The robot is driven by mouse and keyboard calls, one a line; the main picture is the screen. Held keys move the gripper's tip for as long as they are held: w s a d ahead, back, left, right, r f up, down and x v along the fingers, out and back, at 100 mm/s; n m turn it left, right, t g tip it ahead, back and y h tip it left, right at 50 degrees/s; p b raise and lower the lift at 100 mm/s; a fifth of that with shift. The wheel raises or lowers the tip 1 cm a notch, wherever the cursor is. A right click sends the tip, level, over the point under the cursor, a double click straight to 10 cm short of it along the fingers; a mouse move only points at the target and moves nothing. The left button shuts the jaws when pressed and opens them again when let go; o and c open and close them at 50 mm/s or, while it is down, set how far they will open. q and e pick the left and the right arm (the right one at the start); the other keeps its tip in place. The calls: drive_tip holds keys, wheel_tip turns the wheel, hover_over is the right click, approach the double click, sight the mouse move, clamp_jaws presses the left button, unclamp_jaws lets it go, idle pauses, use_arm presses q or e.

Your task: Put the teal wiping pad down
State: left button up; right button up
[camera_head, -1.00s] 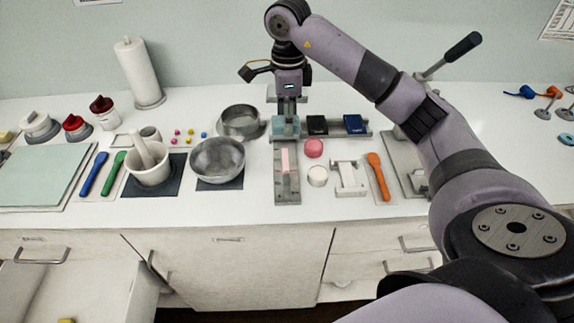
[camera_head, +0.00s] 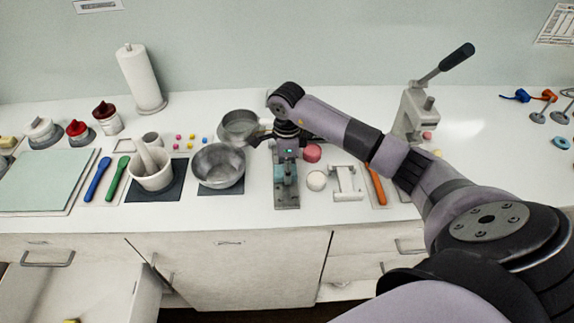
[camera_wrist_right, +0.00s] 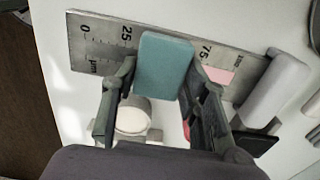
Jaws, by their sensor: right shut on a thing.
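The teal wiping pad (camera_wrist_right: 163,65) is between the fingers of my right gripper (camera_wrist_right: 160,85), which is shut on it. The pad also shows in the head view (camera_head: 279,173). My right gripper (camera_head: 286,183) is over the long grey metal gauge plate (camera_head: 287,204). In the wrist view the plate (camera_wrist_right: 95,58) carries printed numbers and a pink smear (camera_wrist_right: 217,74) to the right of the pad. The pad overlaps the plate's middle; I cannot tell whether it touches. My left gripper is not in view.
Right of the plate are a pink round piece (camera_head: 312,154), a white round jar (camera_head: 317,181), a white stand (camera_head: 346,183) and an orange spatula (camera_head: 375,186). A metal bowl (camera_head: 218,167) stands left. My arm hides the counter behind the plate.

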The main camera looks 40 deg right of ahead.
drive_tip(key=shift+f, duration=0.15)
drive_tip(key=o, duration=1.1)
drive_tip(key=shift+r, duration=0.35)
wheel_tip(320, 180, up, 12)
drive_tip(key=b, duration=0.3)
drive_tip(key=shift+f+b, duration=0.15)
drive_tip(key=shift+b, duration=0.25)
drive_tip(key=shift+s+f, duration=0.1)
